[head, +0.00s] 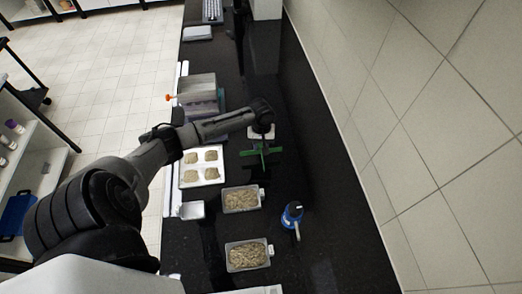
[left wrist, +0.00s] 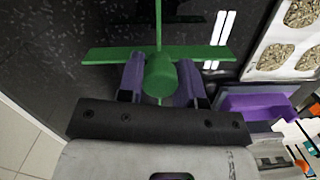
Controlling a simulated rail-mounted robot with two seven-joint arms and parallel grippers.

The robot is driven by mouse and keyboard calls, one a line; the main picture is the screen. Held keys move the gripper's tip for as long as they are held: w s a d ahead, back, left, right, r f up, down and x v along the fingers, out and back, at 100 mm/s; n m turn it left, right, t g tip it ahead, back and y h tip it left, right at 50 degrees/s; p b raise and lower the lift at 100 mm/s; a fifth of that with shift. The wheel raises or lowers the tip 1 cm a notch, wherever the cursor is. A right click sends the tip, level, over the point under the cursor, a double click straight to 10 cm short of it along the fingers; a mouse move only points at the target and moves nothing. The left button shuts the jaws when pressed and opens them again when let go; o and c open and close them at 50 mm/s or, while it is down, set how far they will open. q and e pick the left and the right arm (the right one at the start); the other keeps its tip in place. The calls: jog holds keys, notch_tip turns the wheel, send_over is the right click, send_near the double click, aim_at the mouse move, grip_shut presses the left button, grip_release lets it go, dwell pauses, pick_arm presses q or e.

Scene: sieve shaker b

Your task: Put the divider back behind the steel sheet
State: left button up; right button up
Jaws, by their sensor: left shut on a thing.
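The divider looks like a green cross of thin plates with a round knob (head: 259,152); its knob and arms also show in the left wrist view (left wrist: 160,75). My left gripper (left wrist: 161,85) is shut on the knob, with a purple finger on each side. In the head view this gripper (head: 262,136) is over the dark bench, right of the white tray. I cannot tell if the divider touches the bench. A grey panel (head: 197,87), possibly the steel sheet, stands on a purple-and-grey unit farther back. My right gripper is not in view.
A white tray (head: 183,182) with several sample heaps lies left of the divider. Two grain-filled pans (head: 261,199) (head: 269,248) and a blue bottle (head: 291,216) stand nearer. A small white container (head: 192,211) is at the left edge. A tiled wall (head: 400,150) bounds the right.

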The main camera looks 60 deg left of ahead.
pick_arm(q)
jog(key=shift+f, duration=2)
jog(key=shift+f, duration=0.15)
jog(key=o, duration=1.1)
jog(key=shift+c, duration=0.2)
